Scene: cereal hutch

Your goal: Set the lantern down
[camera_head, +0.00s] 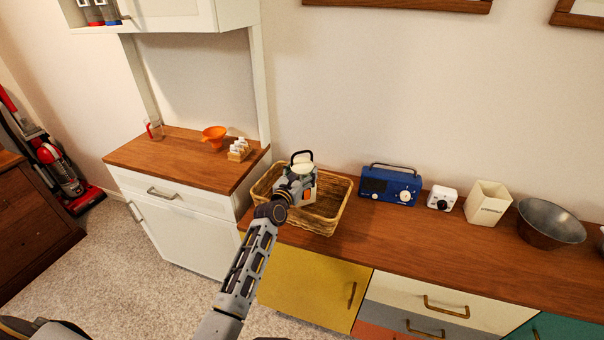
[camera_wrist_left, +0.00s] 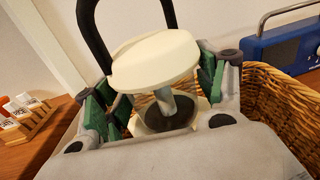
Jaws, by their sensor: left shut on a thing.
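The lantern (camera_head: 303,168) has a cream cap and a black loop handle. In the head view it is at the wicker basket (camera_head: 338,210), over its opening; whether its base touches the basket floor is hidden. In the left wrist view the lantern (camera_wrist_left: 155,62) stands roughly upright, slightly tilted in the picture, between the green-padded fingers. My left gripper (camera_head: 296,186) is shut on the lantern, and its fingers also show in the wrist view (camera_wrist_left: 160,92). The arm hides part of the basket's front. My right gripper is out of view.
The basket sits on the wooden sideboard (camera_head: 450,245). To its right are a blue radio (camera_head: 389,186), a small white cube-shaped device (camera_head: 441,198), a cream container (camera_head: 487,203) and a metal bowl (camera_head: 550,222). On the left, the hutch counter holds an orange funnel (camera_head: 214,133) and a spice rack (camera_head: 239,150).

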